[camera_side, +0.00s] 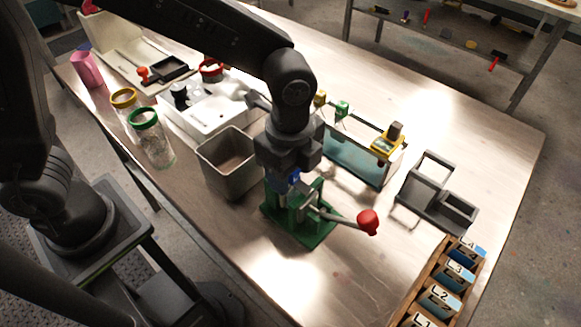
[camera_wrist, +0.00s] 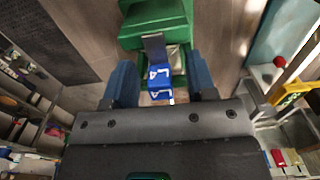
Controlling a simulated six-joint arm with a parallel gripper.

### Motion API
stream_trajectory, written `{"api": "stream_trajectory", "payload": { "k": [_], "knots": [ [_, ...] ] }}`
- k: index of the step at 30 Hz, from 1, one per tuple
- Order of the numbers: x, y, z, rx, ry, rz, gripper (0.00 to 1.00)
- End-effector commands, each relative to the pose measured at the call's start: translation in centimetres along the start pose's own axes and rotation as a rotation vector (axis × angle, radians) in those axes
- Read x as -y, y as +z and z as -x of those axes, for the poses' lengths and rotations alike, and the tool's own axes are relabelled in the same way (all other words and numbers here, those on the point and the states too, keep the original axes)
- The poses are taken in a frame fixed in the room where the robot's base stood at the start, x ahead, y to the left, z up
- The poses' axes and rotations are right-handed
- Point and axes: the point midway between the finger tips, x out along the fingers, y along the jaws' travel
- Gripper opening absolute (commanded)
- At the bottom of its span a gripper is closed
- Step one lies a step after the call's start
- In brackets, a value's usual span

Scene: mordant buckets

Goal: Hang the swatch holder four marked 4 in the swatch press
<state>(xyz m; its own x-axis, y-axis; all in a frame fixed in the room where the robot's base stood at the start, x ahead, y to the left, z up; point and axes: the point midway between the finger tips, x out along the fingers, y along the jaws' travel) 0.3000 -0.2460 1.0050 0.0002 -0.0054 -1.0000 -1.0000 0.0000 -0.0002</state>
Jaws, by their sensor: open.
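The swatch holder four (camera_wrist: 159,78) is blue with a white 4 label. It sits at the green swatch press (camera_wrist: 155,22), below a dark upright plate. My gripper (camera_wrist: 160,72) is open, with one finger on each side of the holder and a gap to both. In the side view my gripper (camera_side: 287,185) is low over the press (camera_side: 300,232), and a bit of blue shows beneath it. The press lever ends in a red knob (camera_side: 368,222). My gripper hides most of the holder there, so its exact seating cannot be told.
A grey metal bin (camera_side: 228,163) stands left of the press, a glass tank (camera_side: 352,160) with coloured holders along its top behind it. A dark grey stand (camera_side: 428,190) and wooden rack (camera_side: 437,272) with numbered slots are at right. Lidded jars (camera_side: 152,140) stand at left.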

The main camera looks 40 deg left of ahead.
Motion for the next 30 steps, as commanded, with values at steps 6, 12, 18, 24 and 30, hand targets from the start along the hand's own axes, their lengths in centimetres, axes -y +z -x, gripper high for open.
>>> {"api": "stream_trajectory", "payload": {
  "k": [6,12,18,24,30],
  "knots": [
    [0.1,0.0,0.8,-0.001,-0.002,0.000,0.51],
    [0.1,-0.1,4.5,-0.003,-0.005,0.000,0.51],
    [0.1,0.0,9.0,-0.003,-0.005,0.001,0.51],
    [0.1,0.0,12.3,-0.001,-0.002,0.001,0.51],
    [0.0,0.0,13.7,0.000,-0.001,0.001,0.51]
  ]
}}
